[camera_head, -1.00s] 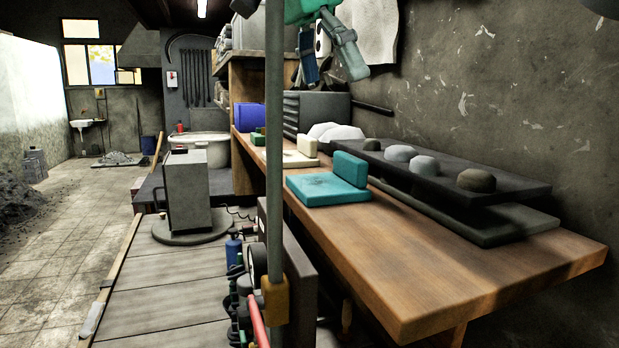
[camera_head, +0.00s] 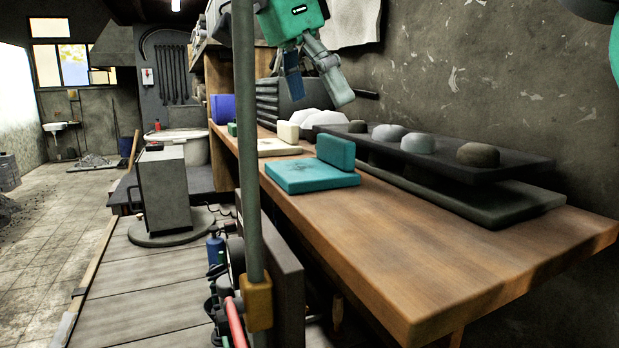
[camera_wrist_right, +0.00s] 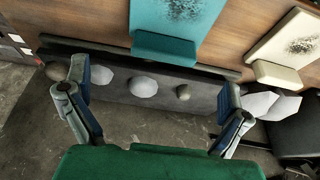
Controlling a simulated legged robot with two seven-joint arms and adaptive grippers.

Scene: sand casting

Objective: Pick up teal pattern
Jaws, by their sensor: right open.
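The teal pattern (camera_head: 312,176) lies on the wooden workbench, a flat teal plate with an upright teal block (camera_head: 336,152) along its right side. In the right wrist view the teal plate (camera_wrist_right: 178,16) is at the top with the block (camera_wrist_right: 165,48) on its near edge, and dark specks mark the plate. My right gripper (camera_head: 322,98) is open and empty, hanging above and behind the pattern in the head view. Its two fingers spread wide in the right wrist view (camera_wrist_right: 155,98), with the pattern beyond the tips. My left gripper is not in view.
A dark shelf (camera_head: 500,165) with several rounded stones runs along the wall side of the bench. A cream pattern (camera_head: 278,148) and a blue block (camera_head: 223,108) stand farther back. A grey pole (camera_head: 247,180) crosses the head view. The front of the wooden bench (camera_head: 430,245) is clear.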

